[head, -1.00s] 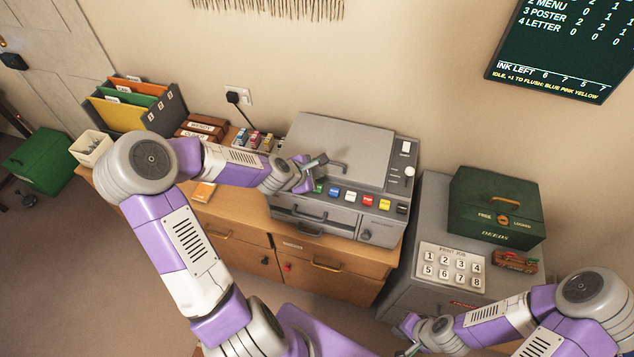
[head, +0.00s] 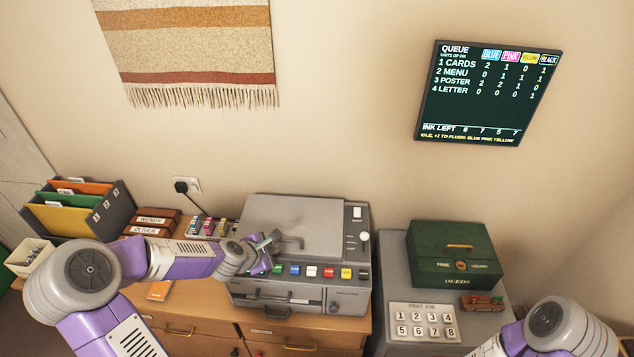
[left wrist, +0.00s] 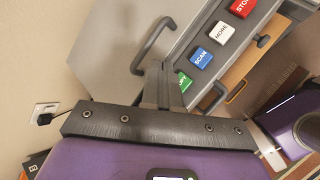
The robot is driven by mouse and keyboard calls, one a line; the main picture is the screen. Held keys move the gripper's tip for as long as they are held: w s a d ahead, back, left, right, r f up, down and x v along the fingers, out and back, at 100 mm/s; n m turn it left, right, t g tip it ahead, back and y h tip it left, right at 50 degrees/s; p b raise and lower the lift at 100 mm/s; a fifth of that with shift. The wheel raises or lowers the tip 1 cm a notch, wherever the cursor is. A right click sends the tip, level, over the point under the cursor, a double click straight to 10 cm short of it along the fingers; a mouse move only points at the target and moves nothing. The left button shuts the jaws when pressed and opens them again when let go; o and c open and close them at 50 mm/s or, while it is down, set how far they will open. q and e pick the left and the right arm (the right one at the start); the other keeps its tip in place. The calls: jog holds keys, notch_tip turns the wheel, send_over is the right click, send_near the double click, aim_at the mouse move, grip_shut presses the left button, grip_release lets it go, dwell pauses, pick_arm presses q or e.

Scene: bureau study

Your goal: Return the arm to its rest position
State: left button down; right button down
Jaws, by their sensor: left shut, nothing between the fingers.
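My left gripper (head: 270,240) is shut and empty. It is over the left front of the grey copier (head: 300,225), close to the lid handle and the green button (head: 278,269). In the left wrist view its closed fingers (left wrist: 160,82) show beside the grey lid handle (left wrist: 152,45), with the green button (left wrist: 183,82) partly hidden behind them. I cannot tell whether they touch anything. My right arm shows at the lower right of the head view, but its gripper is out of the picture.
File folders (head: 80,210), brown boxes (head: 152,222) and ink cartridges (head: 208,227) stand left. A queue screen (head: 488,92) hangs on the wall.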

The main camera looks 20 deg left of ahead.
pick_arm(q)
jog(key=s+d+f+m+g+h, duration=0.1)
jog(key=s+d+f+m+g, duration=0.1)
jog(key=s+d+f+m, duration=0.35)
jog(key=s+d+f+m+g+h, duration=0.2)
jog(key=d+f+m, duration=0.3)
jog(key=d+f, duration=0.25)
jog(key=s+d+f+m+g, duration=0.2)
jog(key=s+d+f+m, duration=0.25)
jog(key=s, duration=0.25)
jog(key=s+d+f+m+g, duration=0.2)
jog(key=s+d+f+m, duration=0.15)
jog(key=s+m, duration=0.25)
notch_tip(320, 180, down, 10)
jog(key=m+b, duration=0.1)
jog(key=b, duration=0.8)
jog(key=shift+s+a+y+b, duration=0.3)
jog(key=shift+s+a+b, duration=0.05)
jog(key=shift+s+a, duration=0.1)
jog(key=shift+r, duration=0.1)
dwell(3.5)
